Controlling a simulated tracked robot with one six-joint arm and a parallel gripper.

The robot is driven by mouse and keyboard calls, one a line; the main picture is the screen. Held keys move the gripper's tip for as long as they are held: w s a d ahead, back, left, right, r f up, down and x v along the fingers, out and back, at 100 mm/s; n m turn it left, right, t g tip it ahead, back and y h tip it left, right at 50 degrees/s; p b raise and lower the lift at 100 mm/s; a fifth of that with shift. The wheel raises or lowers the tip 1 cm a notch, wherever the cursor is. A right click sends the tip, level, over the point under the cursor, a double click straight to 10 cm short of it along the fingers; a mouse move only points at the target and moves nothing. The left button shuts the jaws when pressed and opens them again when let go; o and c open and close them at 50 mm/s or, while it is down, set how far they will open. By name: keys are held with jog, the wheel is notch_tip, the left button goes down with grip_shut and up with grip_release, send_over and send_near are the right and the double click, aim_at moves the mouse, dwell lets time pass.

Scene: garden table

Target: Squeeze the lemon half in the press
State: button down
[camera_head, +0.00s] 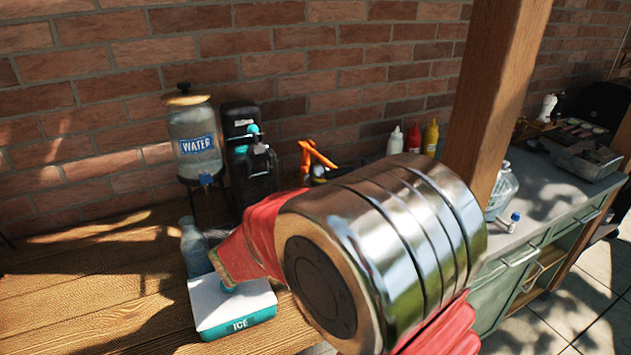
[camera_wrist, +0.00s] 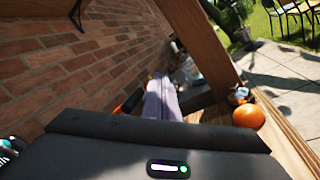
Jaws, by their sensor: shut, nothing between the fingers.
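The dark body of my gripper (camera_wrist: 160,150), with a small status light on it, fills the bottom of the wrist view. Its fingertips are hidden; the gripper is shut and empty. In the head view my metal and red arm covers the middle. I make out no lemon half. A black machine with teal parts (camera_head: 250,150) stands against the brick wall; I cannot tell if it is the press. An orange, handle-like thing (camera_head: 316,156) shows beside it, its lower part hidden by my arm. I cannot tell what it is.
A water dispenser (camera_head: 195,140), a clear bottle (camera_head: 193,245) and a white and teal ice box (camera_head: 240,318) stand on the wooden table (camera_head: 80,300). A wooden post (camera_head: 495,95) rises at right. An orange fruit (camera_wrist: 248,115) shows in the wrist view.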

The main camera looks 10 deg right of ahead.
jog(key=s+d+f+m+g+y, duration=0.2)
jog(key=s+d+m+g+y, duration=0.15)
jog(key=s+d, duration=0.35)
jog(key=s+d+f+m+g+y, duration=0.3)
jog(key=s+d+m+g, duration=0.15)
jog(key=s, duration=0.55)
jog(key=s+a+m+t+y, duration=0.3)
jog(key=s+a+m+y, duration=0.4)
jog(key=s+a+y, duration=0.1)
jog(key=shift+s+f+y, duration=0.3)
jog(key=shift+s+y, duration=0.15)
jog(key=shift+y, duration=0.5)
jog(key=shift+a, duration=0.2)
